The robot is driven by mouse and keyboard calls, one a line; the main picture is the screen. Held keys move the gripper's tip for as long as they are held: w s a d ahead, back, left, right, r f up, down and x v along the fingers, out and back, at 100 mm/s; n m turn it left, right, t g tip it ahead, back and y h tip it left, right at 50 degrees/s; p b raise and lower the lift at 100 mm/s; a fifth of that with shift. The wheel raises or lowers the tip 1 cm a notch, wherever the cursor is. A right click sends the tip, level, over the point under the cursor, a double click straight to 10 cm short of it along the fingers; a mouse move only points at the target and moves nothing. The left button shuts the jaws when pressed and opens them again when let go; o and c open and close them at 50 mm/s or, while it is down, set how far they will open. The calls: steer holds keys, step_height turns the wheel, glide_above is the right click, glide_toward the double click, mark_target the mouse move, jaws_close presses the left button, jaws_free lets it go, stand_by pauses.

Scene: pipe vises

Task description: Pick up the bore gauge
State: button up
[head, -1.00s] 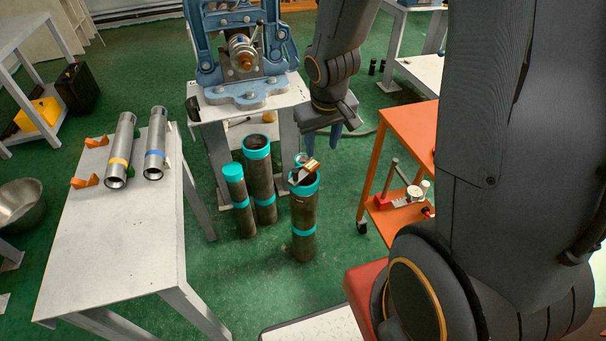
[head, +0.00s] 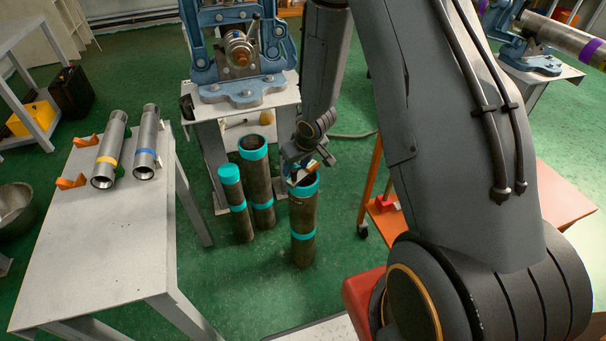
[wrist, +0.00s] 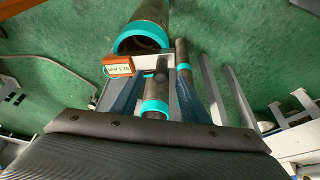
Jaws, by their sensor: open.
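What looks like the bore gauge (head: 312,167), a small orange piece with a pale face, sits at the mouth of the front right teal-rimmed pipe (head: 303,235). In the wrist view a labelled orange block (wrist: 118,66) shows just left of the left finger, with a dark round stub (wrist: 161,68) between the fingers. I cannot tell for sure that these are one tool. My gripper (wrist: 168,92) has two blue fingers spread apart, pointing down over the pipe mouth (head: 298,165). Nothing is clearly clamped. The gauge's lower part is hidden.
Two more teal-banded pipes (head: 257,190) stand close on the left. A blue vise (head: 240,90) is on a stand behind. A white table (head: 95,240) with two steel tubes (head: 147,140) is at left. An orange cart (head: 385,218) is at right, partly hidden by my arm.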

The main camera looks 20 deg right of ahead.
mark_target(294, 169)
steer(key=x, duration=0.3)
steer(key=shift+a+f, duration=0.1)
steer(key=shift+w, duration=0.1)
jaws_close()
